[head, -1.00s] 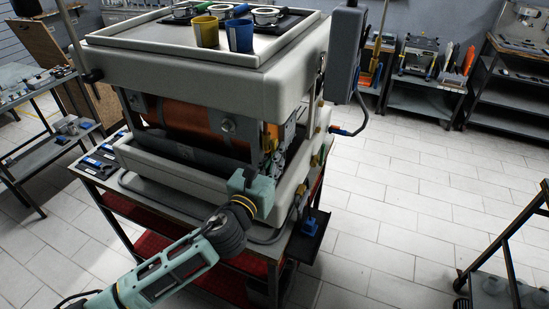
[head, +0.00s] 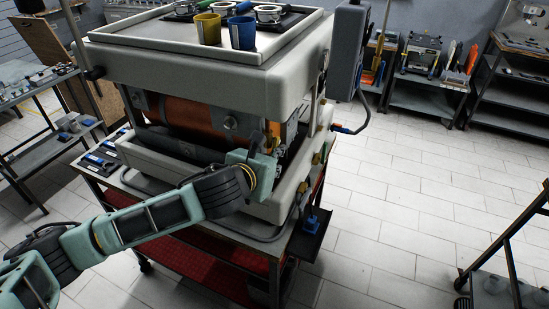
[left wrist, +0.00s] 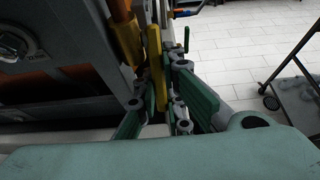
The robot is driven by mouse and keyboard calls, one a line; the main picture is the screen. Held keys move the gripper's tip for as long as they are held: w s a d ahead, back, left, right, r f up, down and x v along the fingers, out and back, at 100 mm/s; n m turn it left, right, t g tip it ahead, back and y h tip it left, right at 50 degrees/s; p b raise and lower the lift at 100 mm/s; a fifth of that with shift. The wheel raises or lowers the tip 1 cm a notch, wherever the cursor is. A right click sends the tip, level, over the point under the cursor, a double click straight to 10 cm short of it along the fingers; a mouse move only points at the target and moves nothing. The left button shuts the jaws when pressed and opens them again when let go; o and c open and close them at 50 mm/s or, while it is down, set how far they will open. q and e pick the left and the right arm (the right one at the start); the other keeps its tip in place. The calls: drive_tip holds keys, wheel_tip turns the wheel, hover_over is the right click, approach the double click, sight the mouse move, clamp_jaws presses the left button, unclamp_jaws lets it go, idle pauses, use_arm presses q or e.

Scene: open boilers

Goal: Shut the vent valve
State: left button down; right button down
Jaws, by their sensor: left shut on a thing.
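The boiler, a pale machine with its front open (head: 190,80), stands on a cart and shows a copper-coloured cylinder (head: 190,114) inside. A yellow lever handle (left wrist: 155,48), apparently the vent valve's, stands nearly upright in the left wrist view. In the head view a yellow piece (head: 272,130) shows just above my left gripper (head: 284,151), at the boiler's right front corner. In the left wrist view the green fingers of my left gripper (left wrist: 160,88) are on both sides of the yellow handle and shut on it. The valve body is mostly hidden. My right gripper is not in view.
Yellow (head: 208,28) and blue (head: 242,32) cups stand on the boiler's top. A grey box (head: 346,50) hangs at its right side. A small green-handled lever (left wrist: 186,38) is right of the yellow handle.

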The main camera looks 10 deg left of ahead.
use_arm(q)
drive_tip(key=shift+s+a+r+g+y, duration=0.2)
drive_tip(key=shift+s+g+y, duration=0.1)
drive_tip(key=shift+g, duration=0.6)
